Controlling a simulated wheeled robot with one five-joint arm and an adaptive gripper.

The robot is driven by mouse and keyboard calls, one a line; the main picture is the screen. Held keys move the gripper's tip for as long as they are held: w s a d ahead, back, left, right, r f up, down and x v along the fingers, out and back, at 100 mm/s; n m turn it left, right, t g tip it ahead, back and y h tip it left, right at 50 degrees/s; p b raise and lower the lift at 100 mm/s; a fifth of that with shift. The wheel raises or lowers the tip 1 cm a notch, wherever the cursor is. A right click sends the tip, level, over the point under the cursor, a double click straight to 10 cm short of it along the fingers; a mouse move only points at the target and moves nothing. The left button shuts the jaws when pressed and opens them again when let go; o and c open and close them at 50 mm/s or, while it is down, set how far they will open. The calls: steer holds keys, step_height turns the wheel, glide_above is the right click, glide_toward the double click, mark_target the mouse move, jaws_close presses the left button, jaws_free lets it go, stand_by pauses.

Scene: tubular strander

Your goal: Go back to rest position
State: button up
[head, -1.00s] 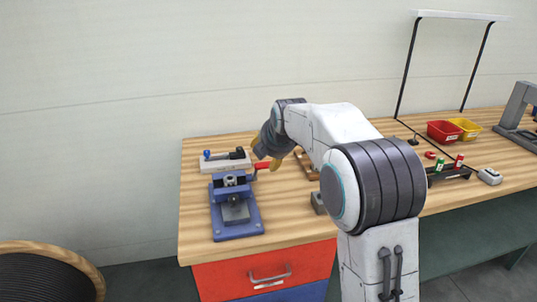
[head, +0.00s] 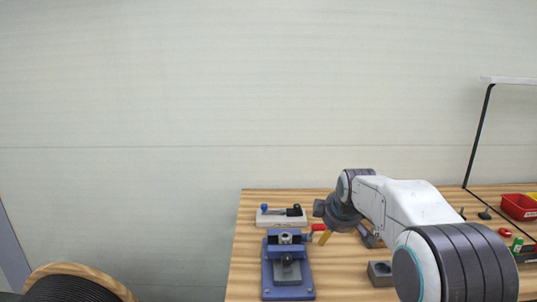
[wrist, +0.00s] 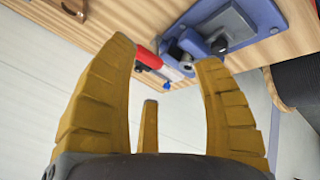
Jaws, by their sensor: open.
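My gripper (wrist: 165,100) is open, its yellow fingers spread with nothing between them in the wrist view. My arm reaches in from the lower right of the head view and hides part of the bench.
The wooden workbench (head: 245,262) stands against a pale wall. A light plate with black and blue parts (head: 281,215) lies behind the fixture. A grey block (head: 380,273) sits to the right. A red bin (head: 518,206) is at the far right, a cable spool (head: 70,284) at lower left.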

steer(key=s+f+m+g, duration=0.3)
steer(key=s+f+m, duration=0.15)
steer(key=s, duration=0.35)
steer(key=s+f+m+g, duration=0.2)
steer(key=s+f+m, duration=0.25)
steer(key=s, duration=0.35)
steer(key=s+r, duration=0.2)
steer(key=s, duration=0.8)
steer(key=s+r+m+t, duration=0.1)
steer(key=s+r, duration=0.1)
steer(key=s, duration=0.9)
steer(key=shift+s+r, duration=0.25)
steer(key=shift+r, duration=0.1)
steer(key=shift+o, duration=0.2)
steer(key=shift+d, duration=0.1)
